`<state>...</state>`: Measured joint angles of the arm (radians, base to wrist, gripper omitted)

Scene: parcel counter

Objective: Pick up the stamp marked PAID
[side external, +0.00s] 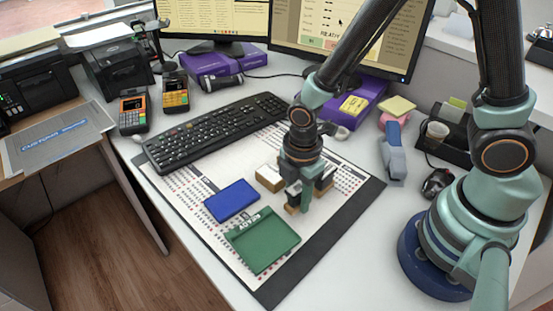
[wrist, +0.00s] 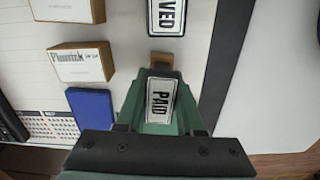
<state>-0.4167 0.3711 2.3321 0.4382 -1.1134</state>
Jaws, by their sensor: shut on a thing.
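The stamp marked PAID (wrist: 160,100) sits between the green fingers of my gripper (wrist: 162,88) in the wrist view. Its white label faces the camera, and a wooden part shows beyond its far end. My gripper is shut on it. In the side view my gripper (side external: 306,192) points down, low over the printed desk mat, and largely hides the stamp. Whether the stamp touches the mat I cannot tell. Another stamp, its label ending in "VED" (wrist: 167,16), lies just beyond in the wrist view.
A wooden block with a printed white label (wrist: 82,63) and a blue pad (side external: 231,200) lie to the left of my gripper. A green tray (side external: 264,243) lies in front. The keyboard (side external: 215,132) is behind. The mat's right front corner is clear.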

